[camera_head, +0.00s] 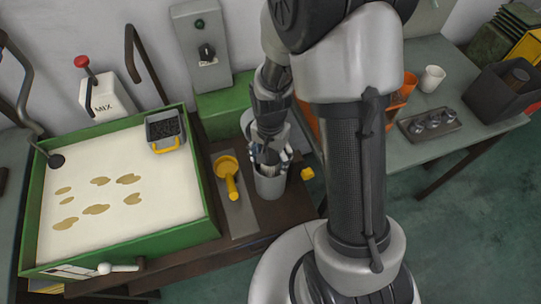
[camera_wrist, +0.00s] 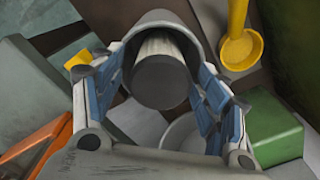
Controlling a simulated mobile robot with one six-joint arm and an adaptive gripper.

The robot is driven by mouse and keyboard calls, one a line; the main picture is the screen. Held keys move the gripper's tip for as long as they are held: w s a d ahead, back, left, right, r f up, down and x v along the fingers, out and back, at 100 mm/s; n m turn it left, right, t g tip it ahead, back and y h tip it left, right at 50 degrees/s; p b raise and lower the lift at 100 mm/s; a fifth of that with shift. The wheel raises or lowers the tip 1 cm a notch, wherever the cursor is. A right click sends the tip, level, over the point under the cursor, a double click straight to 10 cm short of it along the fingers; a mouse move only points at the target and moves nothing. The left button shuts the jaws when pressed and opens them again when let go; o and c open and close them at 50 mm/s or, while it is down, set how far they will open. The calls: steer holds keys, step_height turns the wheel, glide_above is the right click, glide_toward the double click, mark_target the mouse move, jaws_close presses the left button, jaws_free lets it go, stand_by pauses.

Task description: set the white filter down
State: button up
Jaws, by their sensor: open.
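My gripper (camera_head: 270,155) points down at the mouth of a grey cup (camera_head: 270,186) and hides part of it in the head view. In the wrist view the fingers of my gripper (camera_wrist: 158,100) are spread apart, with blue pads on their inner faces. Between them is a short cylinder with a pale side and a dark grey end, which looks like the white filter (camera_wrist: 158,47). It sits in the mouth of the grey cup (camera_wrist: 157,17). I cannot tell whether either finger touches it.
A yellow scoop (camera_head: 229,178) lies left of the cup, on a grey strip. A green-framed tray (camera_head: 212,232) with tan patches and a dark bin (camera_head: 164,130) is further left. A small yellow block (camera_head: 307,174) is right of the cup. A side table (camera_head: 440,70) holds cups.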

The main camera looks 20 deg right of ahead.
steer(key=s+r+n+t+p, duration=0.1)
steer(key=s+r+n+p, duration=0.1)
steer(key=r, duration=0.9)
steer(key=s+r+n+t+p, duration=0.1)
steer(key=s+r+p, duration=0.15)
steer(key=r, duration=0.95)
steer(key=s+r+n+t, duration=0.2)
steer(key=s+r+n, duration=0.4)
steer(key=s, duration=0.4)
steer(key=shift+s+r+t, duration=0.3)
steer(key=shift+s+r, duration=0.05)
steer(key=shift+r, duration=0.3)
